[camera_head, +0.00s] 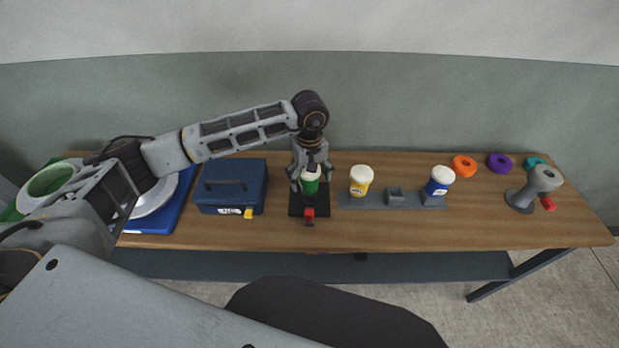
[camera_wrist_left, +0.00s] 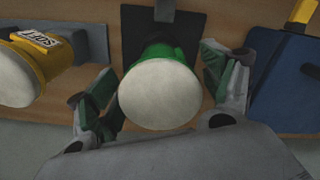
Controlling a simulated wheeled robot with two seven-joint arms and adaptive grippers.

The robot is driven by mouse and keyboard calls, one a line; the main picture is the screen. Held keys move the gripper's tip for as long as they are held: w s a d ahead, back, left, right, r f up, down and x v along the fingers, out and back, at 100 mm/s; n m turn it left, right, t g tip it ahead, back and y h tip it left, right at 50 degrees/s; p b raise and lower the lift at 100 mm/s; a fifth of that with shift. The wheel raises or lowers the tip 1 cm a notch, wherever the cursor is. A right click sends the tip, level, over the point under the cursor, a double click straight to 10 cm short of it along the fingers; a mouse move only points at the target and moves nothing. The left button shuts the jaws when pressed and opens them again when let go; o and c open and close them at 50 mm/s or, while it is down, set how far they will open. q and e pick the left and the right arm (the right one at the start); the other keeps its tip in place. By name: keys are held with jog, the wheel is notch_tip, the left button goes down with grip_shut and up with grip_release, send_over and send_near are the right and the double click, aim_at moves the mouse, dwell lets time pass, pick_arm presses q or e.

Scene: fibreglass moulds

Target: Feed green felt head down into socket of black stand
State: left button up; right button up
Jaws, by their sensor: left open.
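The green felt head (camera_head: 311,187) stands upright at the black stand (camera_head: 296,208), its pale round end up. In the left wrist view the green felt head (camera_wrist_left: 159,94) shows that pale end large, with its green body behind it over the black stand (camera_wrist_left: 137,35). The socket is hidden beneath it, so I cannot see how deep it sits. My left gripper (camera_head: 310,176) is open, its fingers on either side of the head. In the left wrist view the open left gripper (camera_wrist_left: 165,95) shows gaps between fingers and head. My right gripper is out of view.
A grey rack (camera_head: 415,203) to the right holds a yellow head (camera_head: 361,181) and a blue head (camera_head: 440,181), with an empty-looking grey socket between. A dark blue box (camera_head: 231,186) stands close on the left. A grey tool (camera_head: 536,187) and coloured rings lie far right.

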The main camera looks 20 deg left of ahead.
pick_arm(q)
notch_tip(320, 180, up, 11)
jog(key=shift+r, duration=0.1)
dwell(0.5)
jog(key=shift+s, duration=0.1)
dwell(0.5)
